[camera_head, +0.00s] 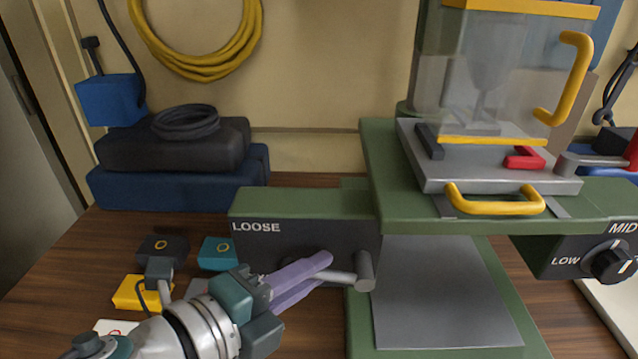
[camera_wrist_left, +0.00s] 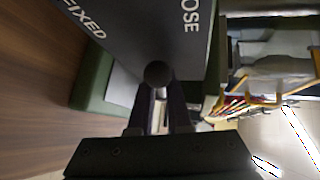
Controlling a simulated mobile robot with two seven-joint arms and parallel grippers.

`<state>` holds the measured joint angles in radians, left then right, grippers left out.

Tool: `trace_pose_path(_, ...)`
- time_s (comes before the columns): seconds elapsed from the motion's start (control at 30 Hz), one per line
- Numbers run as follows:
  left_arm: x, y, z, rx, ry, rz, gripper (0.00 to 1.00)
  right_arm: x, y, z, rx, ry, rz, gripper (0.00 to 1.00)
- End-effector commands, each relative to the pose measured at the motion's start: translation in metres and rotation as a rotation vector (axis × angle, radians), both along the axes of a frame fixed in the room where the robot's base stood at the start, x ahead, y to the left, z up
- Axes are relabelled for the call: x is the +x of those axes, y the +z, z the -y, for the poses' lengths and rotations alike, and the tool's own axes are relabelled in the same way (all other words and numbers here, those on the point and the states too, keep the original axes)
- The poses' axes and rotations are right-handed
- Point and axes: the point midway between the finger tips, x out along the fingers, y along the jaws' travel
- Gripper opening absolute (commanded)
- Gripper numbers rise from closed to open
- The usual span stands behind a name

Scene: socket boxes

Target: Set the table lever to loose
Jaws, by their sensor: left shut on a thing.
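The table lever (camera_head: 342,277) is a metal rod with a short cylindrical end, on the dark front of a green box at the left of the press. LOOSE is printed on the box's upper left; the lower label is mostly hidden by my gripper. My left gripper (camera_head: 322,274), with pale purple fingers, reaches in from the lower left and is shut on the lever. The lever lies roughly level in the head view. In the left wrist view the lever (camera_wrist_left: 159,108) runs between the fingers, below a dark round end, with FIXED and LOOSE printed beyond. My right gripper is not in view.
The green press table (camera_head: 375,190) carries a clear guard (camera_head: 520,75) with yellow handles. A LOW–MID knob (camera_head: 610,263) is at the right. Yellow, teal and dark small boxes (camera_head: 140,291) lie close to my left gripper. Dark blue cases (camera_head: 180,187) stand at the back left.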

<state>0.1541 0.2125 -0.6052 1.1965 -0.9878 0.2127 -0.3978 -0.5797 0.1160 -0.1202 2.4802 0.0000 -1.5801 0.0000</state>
Motion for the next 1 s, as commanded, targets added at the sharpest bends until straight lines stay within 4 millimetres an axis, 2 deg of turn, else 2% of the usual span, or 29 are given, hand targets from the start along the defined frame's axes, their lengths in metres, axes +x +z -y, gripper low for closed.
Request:
trace_pose_path(0.03, 0.004, 0.014, -0.006, 0.05, 0.013, 0.003, 0.0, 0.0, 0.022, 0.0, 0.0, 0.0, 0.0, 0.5)
trace_pose_path(0.1, 0.004, 0.016, -0.006, 0.105, 0.013, 0.003, 0.0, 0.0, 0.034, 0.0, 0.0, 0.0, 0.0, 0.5)
trace_pose_path(0.4, 0.005, 0.023, -0.004, 0.271, 0.014, 0.005, 0.0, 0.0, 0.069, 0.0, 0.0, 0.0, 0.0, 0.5)
trace_pose_path(0.63, 0.005, 0.023, -0.003, 0.329, 0.016, 0.006, 0.0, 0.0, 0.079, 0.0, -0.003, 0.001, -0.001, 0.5)
trace_pose_path(1.0, 0.006, 0.022, -0.003, 0.341, 0.017, 0.007, 0.0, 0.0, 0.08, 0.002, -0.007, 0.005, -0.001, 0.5)
